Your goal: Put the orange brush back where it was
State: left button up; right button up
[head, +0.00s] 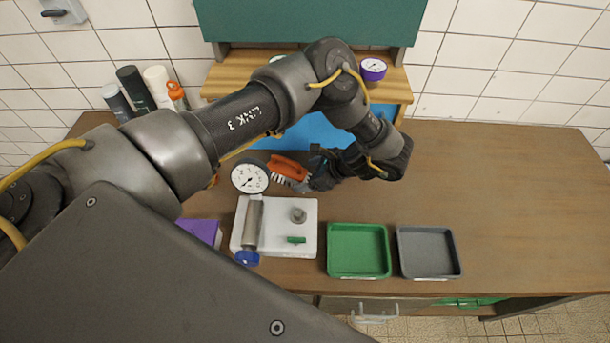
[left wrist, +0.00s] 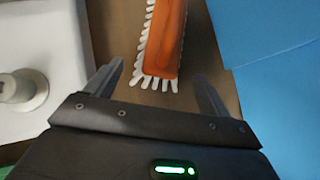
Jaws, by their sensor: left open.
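The orange brush (head: 289,169) with white bristles lies on the brown table, just right of a round gauge in the head view. In the left wrist view the brush (left wrist: 165,40) reaches down between the fingers, its bristle end near the fingertips. My left gripper (head: 312,176) is at the right end of the brush. In the left wrist view the left gripper (left wrist: 160,85) is open, with one finger on each side of the brush end and gaps on both sides. My right gripper is not in view.
A white-faced gauge (head: 249,177) stands left of the brush. A white block (head: 274,226) with metal parts, a green tray (head: 358,273) and a grey tray (head: 428,273) are nearer. A blue surface (head: 310,132) lies behind. The table's right side is clear.

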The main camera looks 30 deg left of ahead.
pick_arm(q)
jog(key=b+v, duration=0.3)
jog(key=v, duration=0.7)
jog(key=shift+d, duration=0.1)
